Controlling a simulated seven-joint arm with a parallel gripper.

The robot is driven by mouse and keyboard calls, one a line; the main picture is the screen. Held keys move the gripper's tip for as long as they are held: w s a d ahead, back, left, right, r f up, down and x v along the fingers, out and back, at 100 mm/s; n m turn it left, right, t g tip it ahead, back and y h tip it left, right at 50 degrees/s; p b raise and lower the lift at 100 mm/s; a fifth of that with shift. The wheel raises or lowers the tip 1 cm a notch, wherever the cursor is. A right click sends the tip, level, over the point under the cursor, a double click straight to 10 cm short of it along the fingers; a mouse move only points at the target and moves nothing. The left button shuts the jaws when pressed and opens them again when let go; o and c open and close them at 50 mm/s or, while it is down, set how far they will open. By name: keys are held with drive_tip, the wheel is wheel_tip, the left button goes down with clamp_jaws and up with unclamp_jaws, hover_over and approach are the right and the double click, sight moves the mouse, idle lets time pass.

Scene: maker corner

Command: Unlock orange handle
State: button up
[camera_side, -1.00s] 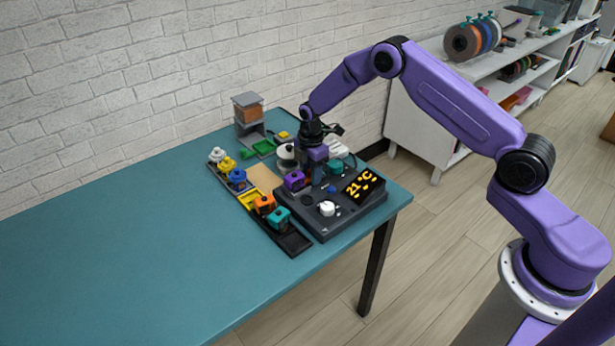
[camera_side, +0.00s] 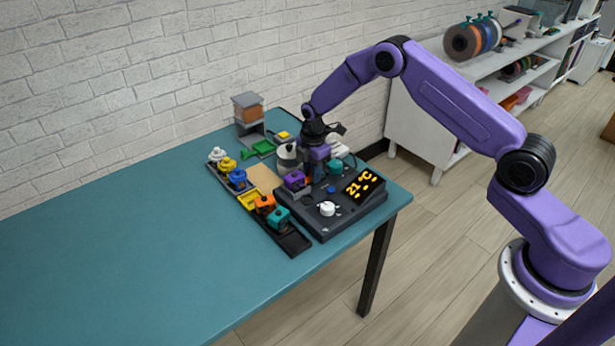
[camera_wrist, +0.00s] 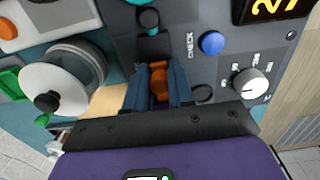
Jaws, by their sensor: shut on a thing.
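In the wrist view, the orange handle (camera_wrist: 159,84) shows between the two dark blue-grey fingers of my gripper (camera_wrist: 158,80), which is shut on it. Only part of the handle shows; the fingers cover its sides. In the side view, my gripper (camera_side: 314,180) points down at the dark control box (camera_side: 318,229), and hides the handle there. A teal knob on a dark lever (camera_wrist: 148,18) lies just beyond the fingers in the wrist view.
The box carries a blue button (camera_side: 331,189), a white dial (camera_side: 327,209) and a lit display (camera_side: 362,187). A purple block (camera_side: 294,180) is close to my gripper. A tray (camera_side: 294,242) holds coloured blocks, including an orange one (camera_side: 265,204). The table's left is clear.

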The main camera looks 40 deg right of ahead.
drive_tip(key=shift+d, duration=1)
drive_tip(key=o, duration=0.6)
wheel_tip(320, 180, up, 7)
idle(0.7)
drive_tip(key=shift+a, duration=0.1)
